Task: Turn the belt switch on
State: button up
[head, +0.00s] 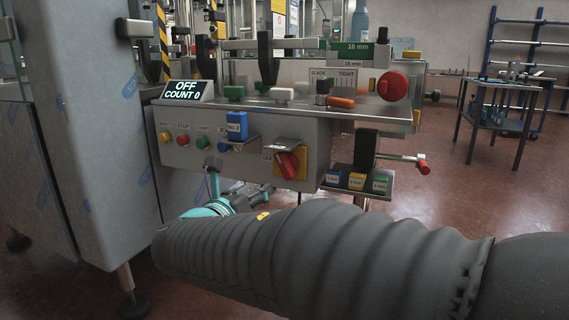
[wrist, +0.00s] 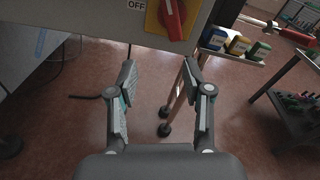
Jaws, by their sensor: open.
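A red rotary switch handle (head: 287,165) sits on a yellow plate on the front of the grey control box (head: 330,135). The handle looks slightly tilted. A small display (head: 187,91) reads OFF, COUNT 0. My gripper (wrist: 160,75) is open and empty, below the switch in the wrist view and apart from it. In the head view my sleeved arm mostly hides it.
Yellow, red and green buttons (head: 202,142) line the box's left. A small tray of coloured blocks (head: 357,181) and a red-tipped crank (head: 423,166) project at the right. A large steel cabinet (head: 95,120) stands left.

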aim_at(281, 163)
jog(key=w+d, duration=0.1)
jog(key=w, duration=0.3)
jog(key=w+d+r+n, duration=0.1)
jog(key=w+d, duration=0.1)
jog(key=w, duration=0.2)
jog(key=w+d+r+n+h, duration=0.1)
jog(key=w+d, duration=0.1)
jog(key=w, duration=0.3)
jog(key=shift+d+t, duration=0.2)
jog(key=shift+t, duration=0.2)
jog(key=shift+s, duration=0.1)
grip_shut()
